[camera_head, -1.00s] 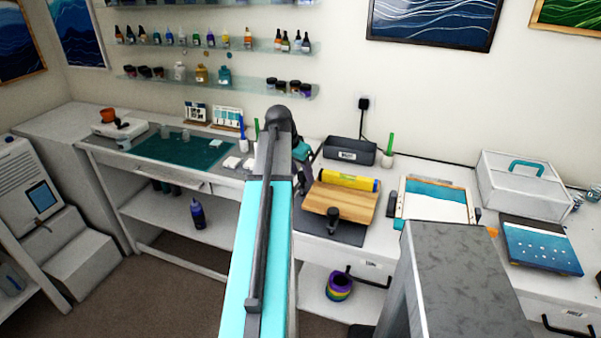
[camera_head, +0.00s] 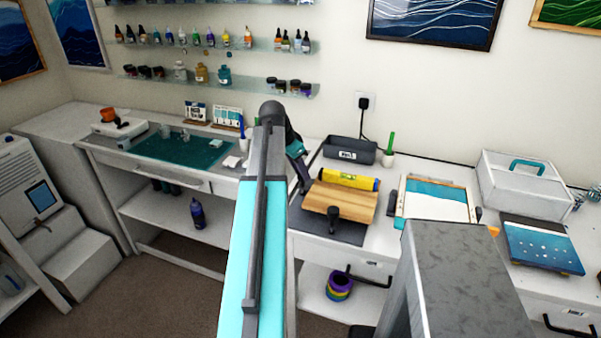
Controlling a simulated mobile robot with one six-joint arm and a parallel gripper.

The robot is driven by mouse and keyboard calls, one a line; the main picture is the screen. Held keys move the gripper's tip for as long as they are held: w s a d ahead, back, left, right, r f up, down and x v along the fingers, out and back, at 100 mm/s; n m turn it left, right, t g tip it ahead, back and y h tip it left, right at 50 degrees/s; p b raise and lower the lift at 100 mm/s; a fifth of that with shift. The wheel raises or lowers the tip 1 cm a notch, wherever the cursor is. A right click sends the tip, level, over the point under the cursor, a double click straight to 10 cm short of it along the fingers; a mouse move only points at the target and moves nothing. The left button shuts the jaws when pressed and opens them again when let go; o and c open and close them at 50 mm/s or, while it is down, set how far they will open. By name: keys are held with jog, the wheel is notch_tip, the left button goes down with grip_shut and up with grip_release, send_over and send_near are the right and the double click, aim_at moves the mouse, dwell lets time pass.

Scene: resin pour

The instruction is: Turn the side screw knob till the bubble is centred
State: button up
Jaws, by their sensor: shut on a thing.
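A wooden board (camera_head: 342,201) stands on a dark mat (camera_head: 335,233). A yellow spirit level (camera_head: 360,181) with blue ends lies along its back edge. The level's greenish vial (camera_head: 347,177) shows, but the bubble is too small to make out. A dark front knob (camera_head: 333,214) stands at the board's near edge. My gripper (camera_head: 304,184) reaches down at the board's left edge and is shut on the side screw knob there. The fingers and my arm largely hide that knob.
A dark bin (camera_head: 349,151) and a green-handled tool in a white cup (camera_head: 388,158) stand behind the board. A framed teal panel (camera_head: 435,205) lies to its right. A white case (camera_head: 520,183) stands farther right.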

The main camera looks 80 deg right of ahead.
dwell(0.3)
jog(key=o, duration=1.1)
jog(key=shift+c, duration=0.2)
jog(key=shift+r, duration=0.15)
jog(key=b+v, duration=0.2)
jog(key=v, duration=1.1)
jog(key=shift+r+b, duration=0.25)
jog(key=shift+b, duration=0.15)
jog(key=shift+w, duration=0.1)
